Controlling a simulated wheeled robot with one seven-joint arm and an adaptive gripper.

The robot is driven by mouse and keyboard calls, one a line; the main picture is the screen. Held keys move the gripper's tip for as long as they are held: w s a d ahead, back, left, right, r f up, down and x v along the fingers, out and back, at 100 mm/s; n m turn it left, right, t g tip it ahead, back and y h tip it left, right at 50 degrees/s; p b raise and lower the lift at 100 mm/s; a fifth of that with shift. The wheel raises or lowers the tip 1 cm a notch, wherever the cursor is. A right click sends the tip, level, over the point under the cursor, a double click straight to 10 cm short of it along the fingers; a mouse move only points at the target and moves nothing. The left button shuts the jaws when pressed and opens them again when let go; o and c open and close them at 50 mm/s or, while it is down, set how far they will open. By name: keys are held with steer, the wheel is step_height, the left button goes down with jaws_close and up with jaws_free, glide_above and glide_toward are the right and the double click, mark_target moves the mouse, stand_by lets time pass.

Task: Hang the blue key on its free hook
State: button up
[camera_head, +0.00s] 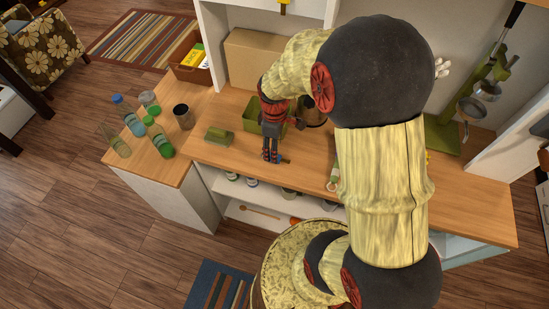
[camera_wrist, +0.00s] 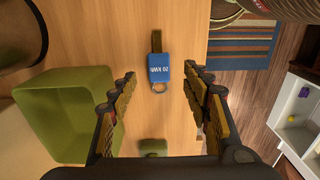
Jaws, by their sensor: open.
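The blue key has a blue tag (camera_wrist: 163,69) with white lettering, a small metal ring and a dark brownish strip at its far end. It lies on the wooden counter (camera_wrist: 110,45). In the head view a bit of blue (camera_head: 285,158) shows beside my gripper (camera_head: 272,158). In the wrist view my gripper (camera_wrist: 160,75) is open and empty, pointing down at the counter, and the key appears between its fingers without visible contact. A yellow item (camera_head: 283,4) hangs at the top edge of the head view. I cannot make out the free hook.
A green open bin (camera_wrist: 65,115) stands close left of my gripper in the wrist view. A small green block (camera_head: 218,136) is on the counter. Several bottles (camera_head: 132,122) and a dark cup (camera_head: 183,116) stand at the left. A cardboard box (camera_head: 252,60) is behind.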

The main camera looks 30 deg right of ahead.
steer(key=f, duration=0.3)
steer(key=f+b, duration=0.1)
steer(key=shift+s+d+f, duration=0.1)
steer(key=shift+d+f, duration=0.15)
steer(key=shift+f, duration=0.05)
steer(key=shift+c, duration=0.8)
steer(key=c, duration=1)
steer(key=shift+o, duration=0.2)
steer(key=shift+r, duration=0.1)
